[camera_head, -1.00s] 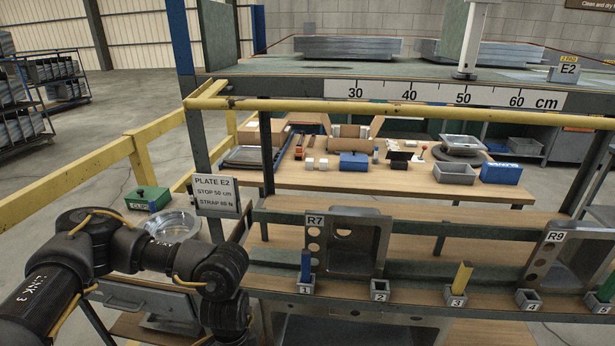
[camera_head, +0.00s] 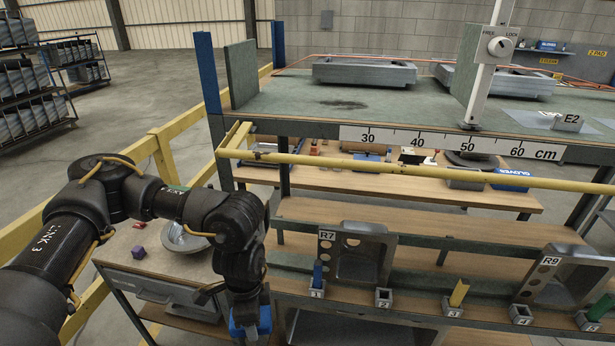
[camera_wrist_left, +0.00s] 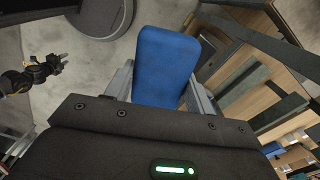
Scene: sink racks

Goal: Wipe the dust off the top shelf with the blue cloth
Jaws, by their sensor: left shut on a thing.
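The top shelf (camera_head: 290,97) has a green-grey surface, with a dark dust patch (camera_head: 343,104) near its left-middle part. My left gripper (camera_head: 248,322) is low in front of the rack, well below the top shelf, and is shut on the blue cloth (camera_head: 264,320). In the left wrist view the cloth (camera_wrist_left: 165,65) looks like a thick blue pad between the two fingers. My right gripper (camera_wrist_left: 55,62) shows small at the left of the wrist view; its jaw state is unclear. It is outside the head view.
Grey metal pieces (camera_head: 364,71) stand on the shelf behind the patch. An upright green plate (camera_head: 241,73) and a white post with a knob (camera_head: 490,75) flank it. A yellow rail (camera_head: 400,176) runs below the ruler edge.

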